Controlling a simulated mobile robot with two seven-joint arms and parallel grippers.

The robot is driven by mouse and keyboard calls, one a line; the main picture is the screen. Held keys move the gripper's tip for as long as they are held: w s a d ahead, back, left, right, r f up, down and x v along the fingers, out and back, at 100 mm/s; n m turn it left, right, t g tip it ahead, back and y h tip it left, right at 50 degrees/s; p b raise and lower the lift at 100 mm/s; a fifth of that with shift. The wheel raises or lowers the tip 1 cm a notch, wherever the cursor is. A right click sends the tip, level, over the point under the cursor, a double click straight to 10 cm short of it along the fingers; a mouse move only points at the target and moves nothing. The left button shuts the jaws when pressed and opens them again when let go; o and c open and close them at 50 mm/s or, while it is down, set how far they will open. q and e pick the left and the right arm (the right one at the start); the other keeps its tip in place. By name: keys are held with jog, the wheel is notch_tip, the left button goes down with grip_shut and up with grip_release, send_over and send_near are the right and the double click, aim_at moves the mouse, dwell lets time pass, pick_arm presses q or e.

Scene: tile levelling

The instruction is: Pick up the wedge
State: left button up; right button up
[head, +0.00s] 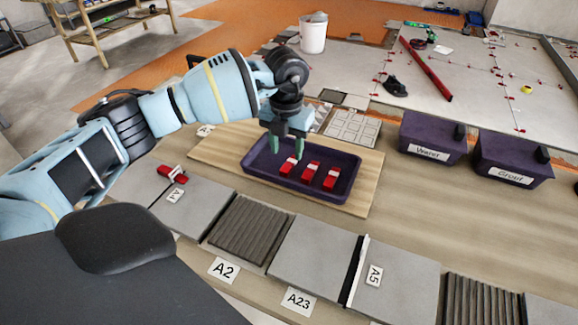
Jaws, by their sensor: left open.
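Several red wedges with white labels lie in a dark purple tray (338,198) on a wooden board: the left wedge (287,167), the middle wedge (310,172) and the right wedge (331,179). My left gripper (286,158) points down over the left part of the tray. Its greenish fingers are apart, close to the left wedge. I cannot tell whether a finger touches it. My right gripper is not in view.
Grey tiles (311,252) and ribbed tiles (250,230) line the front of the table, with cards A2 and A23. A dark bar with a white edge (357,270) stands between tiles. Purple bins (432,137) (512,161) stand at right. A white bucket (313,36) is behind.

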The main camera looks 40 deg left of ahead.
aim_at(286, 168)
pick_arm(q)
jog(key=shift+s+d+f, duration=0.1)
jog(key=shift+s+f, duration=0.05)
jog(key=shift+f, duration=1.15)
jog(key=shift+s+f, duration=0.1)
jog(key=shift+f, duration=1.2)
grip_shut()
